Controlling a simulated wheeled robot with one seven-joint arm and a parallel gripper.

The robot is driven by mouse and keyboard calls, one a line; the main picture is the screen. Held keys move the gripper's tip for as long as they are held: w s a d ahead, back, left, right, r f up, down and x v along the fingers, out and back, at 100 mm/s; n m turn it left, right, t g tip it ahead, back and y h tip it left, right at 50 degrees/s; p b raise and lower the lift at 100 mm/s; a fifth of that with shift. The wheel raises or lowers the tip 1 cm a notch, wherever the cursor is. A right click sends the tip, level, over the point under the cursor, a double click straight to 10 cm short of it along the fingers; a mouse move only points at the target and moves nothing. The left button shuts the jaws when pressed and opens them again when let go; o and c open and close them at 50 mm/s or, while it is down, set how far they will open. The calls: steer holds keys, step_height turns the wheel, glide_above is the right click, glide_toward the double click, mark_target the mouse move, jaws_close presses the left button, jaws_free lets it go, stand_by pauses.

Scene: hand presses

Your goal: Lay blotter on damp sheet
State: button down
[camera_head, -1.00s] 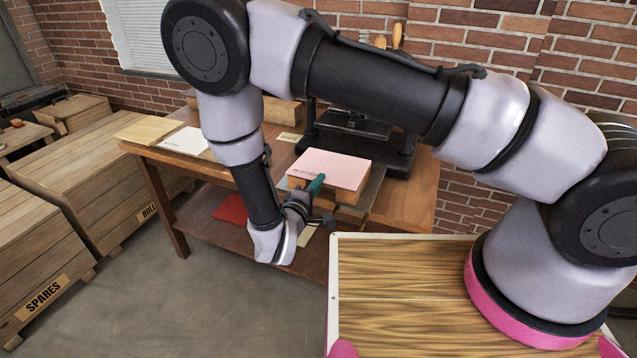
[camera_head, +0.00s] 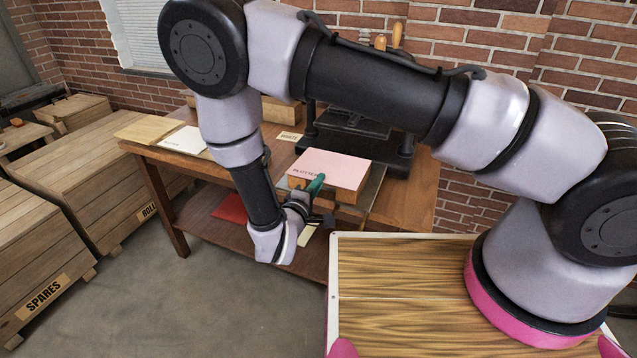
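A pink sheet (camera_head: 335,168) with dark lettering that seems to read BLOTTER lies flat on top of a wooden block (camera_head: 348,195) on the table. My gripper (camera_head: 317,201) is at the front left corner of this block, low beside the pink sheet. A green part shows at its tip, against the block's corner. The fingers are small and partly hidden, so I cannot tell whether they are open or hold the sheet's edge. A white sheet (camera_head: 184,140) with small lettering lies at the table's left. I cannot tell which sheet is damp.
The wooden table (camera_head: 408,200) has a lower shelf with a red item (camera_head: 231,209). A black press (camera_head: 357,130) stands behind the pink sheet. A small label (camera_head: 290,137) lies left of the press. Large crates (camera_head: 42,284) stand at left. My arm crosses the view.

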stand_by(0.3)
steer(key=c, duration=0.8)
jaws_free()
steer(key=shift+s, duration=0.15)
steer(key=v, duration=0.6)
stand_by(0.4)
steer(key=shift+s+f, duration=0.1)
